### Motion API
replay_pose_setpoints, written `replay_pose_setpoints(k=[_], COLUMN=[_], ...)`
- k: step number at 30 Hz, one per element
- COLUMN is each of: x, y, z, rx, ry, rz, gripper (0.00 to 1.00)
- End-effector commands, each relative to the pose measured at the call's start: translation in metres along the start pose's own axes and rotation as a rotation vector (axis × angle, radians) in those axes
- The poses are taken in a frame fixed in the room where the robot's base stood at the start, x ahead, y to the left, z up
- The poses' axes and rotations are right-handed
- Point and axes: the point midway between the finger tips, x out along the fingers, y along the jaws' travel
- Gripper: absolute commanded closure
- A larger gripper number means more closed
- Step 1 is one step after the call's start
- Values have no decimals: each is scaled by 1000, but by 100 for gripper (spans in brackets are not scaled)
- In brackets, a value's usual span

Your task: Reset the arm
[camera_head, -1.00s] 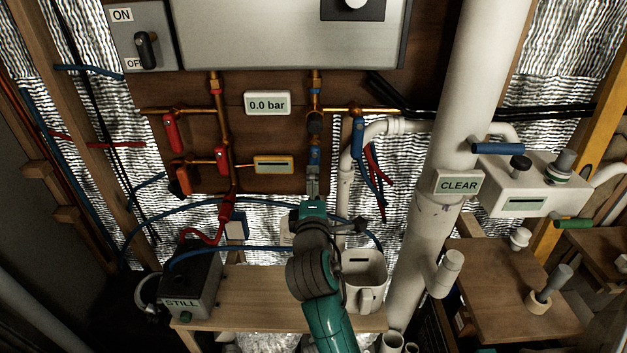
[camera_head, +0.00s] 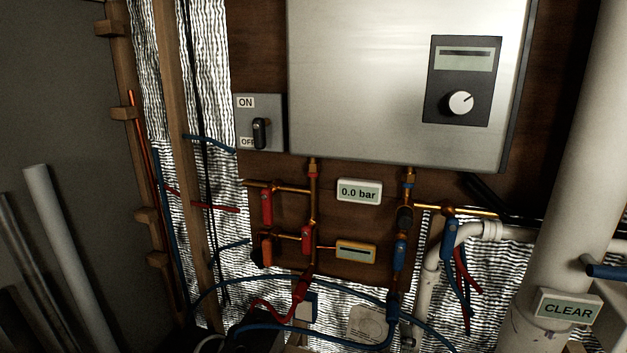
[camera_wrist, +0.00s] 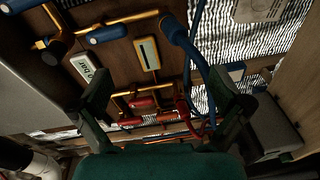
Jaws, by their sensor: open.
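My gripper (camera_wrist: 165,105) shows in the wrist view with its two dark fingers spread wide apart. Nothing is between the fingers. Beyond them are copper pipes, red valve handles (camera_wrist: 140,103), a yellow-framed gauge (camera_wrist: 148,54) and a blue hose (camera_wrist: 185,45), all apart from the fingers as far as I can tell. My arm and gripper do not show in the head view now.
The grey heater (camera_head: 390,80) hangs on the brown board, with the ON/OFF switch box (camera_head: 259,122) at its left. A 0.0 bar display (camera_head: 359,191) sits below. A thick white pipe (camera_head: 585,150) with a CLEAR sign (camera_head: 567,308) stands at the right.

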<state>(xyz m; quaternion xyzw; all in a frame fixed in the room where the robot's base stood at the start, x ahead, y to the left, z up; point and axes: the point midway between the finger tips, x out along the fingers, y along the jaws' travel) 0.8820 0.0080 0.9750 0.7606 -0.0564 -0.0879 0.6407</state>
Motion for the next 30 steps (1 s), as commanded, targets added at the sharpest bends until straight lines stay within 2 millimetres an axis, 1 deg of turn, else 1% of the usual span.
replay_pose_setpoints(k=[1,6,11,15,20,24,30], x=[-12,-51,-91,-127,-171,-210,-264], y=[-16,-54,-83,-104,-122,-133,-141], z=[6,21,34,45,57,67,80], rx=[26,135,244,346,467,577,739], ry=[10,48,77,94,104,107,98], rz=[-18,-59,-98,-134,-173,-207,-248], gripper=[0,0,0,0,0,0,0])
